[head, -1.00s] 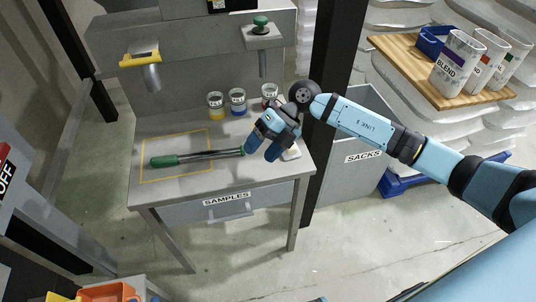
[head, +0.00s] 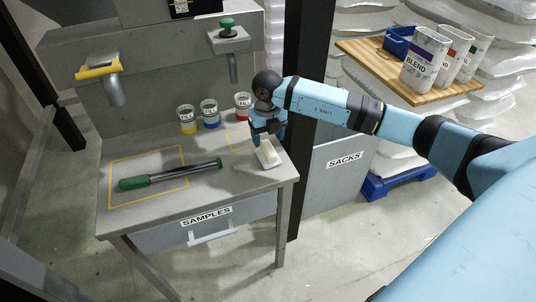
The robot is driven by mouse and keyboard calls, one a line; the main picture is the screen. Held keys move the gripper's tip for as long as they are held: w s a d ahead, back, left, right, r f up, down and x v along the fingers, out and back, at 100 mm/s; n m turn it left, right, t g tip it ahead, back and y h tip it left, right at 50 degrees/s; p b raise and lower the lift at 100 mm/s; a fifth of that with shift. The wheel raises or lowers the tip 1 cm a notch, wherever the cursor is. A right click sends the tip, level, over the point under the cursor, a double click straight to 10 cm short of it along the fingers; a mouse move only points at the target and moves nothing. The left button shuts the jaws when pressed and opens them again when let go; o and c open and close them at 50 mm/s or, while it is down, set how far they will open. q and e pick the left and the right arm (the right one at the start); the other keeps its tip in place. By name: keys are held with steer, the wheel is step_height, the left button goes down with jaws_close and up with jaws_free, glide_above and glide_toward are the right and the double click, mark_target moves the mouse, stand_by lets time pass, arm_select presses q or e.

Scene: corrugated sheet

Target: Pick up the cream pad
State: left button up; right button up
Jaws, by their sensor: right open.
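The cream pad (head: 268,152) sits near the right end of the grey sample table (head: 215,195), in or on a small white base (head: 269,164). My right gripper (head: 268,137) is open just above and behind the pad, pointing down, with its fingertips close to the pad's far end. I cannot tell whether they touch it. The pad's far end is partly hidden by the gripper. My left gripper is out of view.
A green-handled metal tool (head: 170,174) lies left within a yellow outline. Several small jars, yellow (head: 188,120), blue (head: 209,112) and red (head: 243,104), stand along the back. A dark post (head: 305,100) rises at the table's right. The table's front is clear.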

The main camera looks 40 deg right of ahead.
mark_target(268, 147)
steer(key=f, duration=0.5)
steer(key=shift+w+d+f+b, duration=0.15)
steer(key=shift+d+b, duration=0.1)
steer(key=shift+b, duration=0.15)
steer(key=c, duration=1)
